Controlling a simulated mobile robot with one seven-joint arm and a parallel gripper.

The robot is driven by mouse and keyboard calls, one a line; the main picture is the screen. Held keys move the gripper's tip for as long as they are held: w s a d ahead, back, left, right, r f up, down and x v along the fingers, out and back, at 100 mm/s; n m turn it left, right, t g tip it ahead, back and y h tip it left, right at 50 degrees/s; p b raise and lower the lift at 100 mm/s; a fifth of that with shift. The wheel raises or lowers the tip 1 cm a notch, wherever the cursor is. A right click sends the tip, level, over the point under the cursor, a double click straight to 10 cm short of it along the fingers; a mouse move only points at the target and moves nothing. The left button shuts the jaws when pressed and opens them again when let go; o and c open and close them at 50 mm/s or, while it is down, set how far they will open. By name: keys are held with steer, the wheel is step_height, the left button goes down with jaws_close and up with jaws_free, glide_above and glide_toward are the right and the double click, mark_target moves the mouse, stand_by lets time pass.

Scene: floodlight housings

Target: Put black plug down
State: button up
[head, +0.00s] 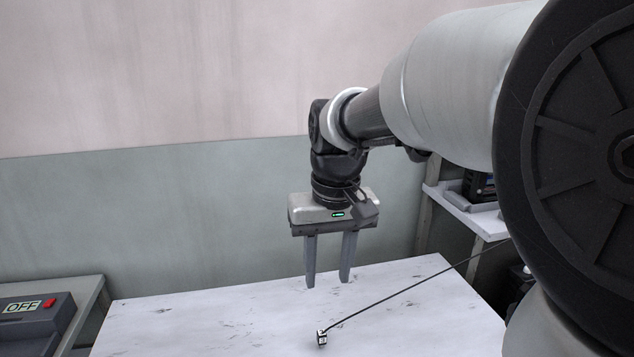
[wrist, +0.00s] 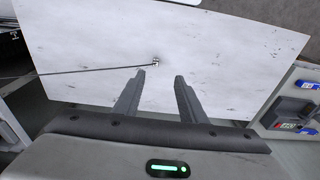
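A small plug (head: 321,338), black and white in the picture, rests on the white table (head: 200,325) with a thin dark cable (head: 400,292) running from it to the right. In the wrist view the plug (wrist: 156,62) lies beyond my fingertips, and its cable runs to the left. My gripper (head: 328,284) is above the table, pointing down, with its two fingers apart and nothing between them. It also shows open in the wrist view (wrist: 160,74). The plug is apart from the fingers.
A grey box with an "OFF" label and red switch (head: 35,315) stands on a side surface at the left. A white shelf (head: 475,217) with dark equipment (head: 478,186) is at the right. The rest of the table top is clear. A wall stands behind the table.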

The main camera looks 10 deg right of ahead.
steer(key=g, duration=0.1)
glide_above(322, 332)
step_height(322, 332, down, 4)
steer(key=r, duration=0.1)
steer(key=f+b, duration=0.1)
steer(key=f, duration=0.3)
steer(key=f+b, duration=0.1)
steer(key=f, duration=0.3)
steer(key=s+f, duration=0.1)
steer(key=f, duration=0.3)
steer(key=shift+a+b, duration=0.15)
steer(key=shift+b, duration=0.25)
steer(key=shift+w+f+b, duration=0.25)
steer(key=shift+f+b, duration=0.1)
steer(key=shift+f, duration=0.95)
steer(key=shift+w+f+b, duration=0.25)
steer(key=shift+f+b, duration=0.05)
steer(key=shift+f, duration=1)
steer(key=shift+c, duration=0.5)
jaws_close()
